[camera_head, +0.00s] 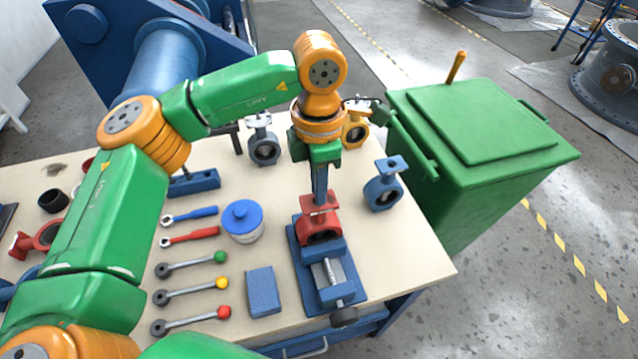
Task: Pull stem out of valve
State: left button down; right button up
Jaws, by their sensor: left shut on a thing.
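A red butterfly valve (320,227) stands upright in a blue vise (314,299) near the front right of the table. Its square top flange faces up and its round opening faces the front. My left gripper (320,196) points straight down over the flange, with its fingertips close to the flange's middle. It is shut on the valve's stem, which the fingers mostly hide. I cannot tell how far the stem sits in the valve body. My right gripper is not in view.
Blue valves (383,187) and a yellow valve (355,132) stand nearby. Left of the vise are a blue-lidded jar (242,219), a blue block (263,291) and several lever handles (192,290). A green bin (480,140) stands right of the table (420,255).

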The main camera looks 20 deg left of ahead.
pick_arm(q)
jog(key=shift+w+r+p, duration=0.1)
jog(key=shift+r+p, duration=2.65)
jog(key=shift+r, duration=0.85)
dwell(2.1)
jog(key=shift+r, duration=0.25)
notch_tip(320, 180, up, 5)
jog(key=p, duration=0.4)
jog(key=shift+r+p, duration=0.15)
jog(key=shift+p, duration=0.2)
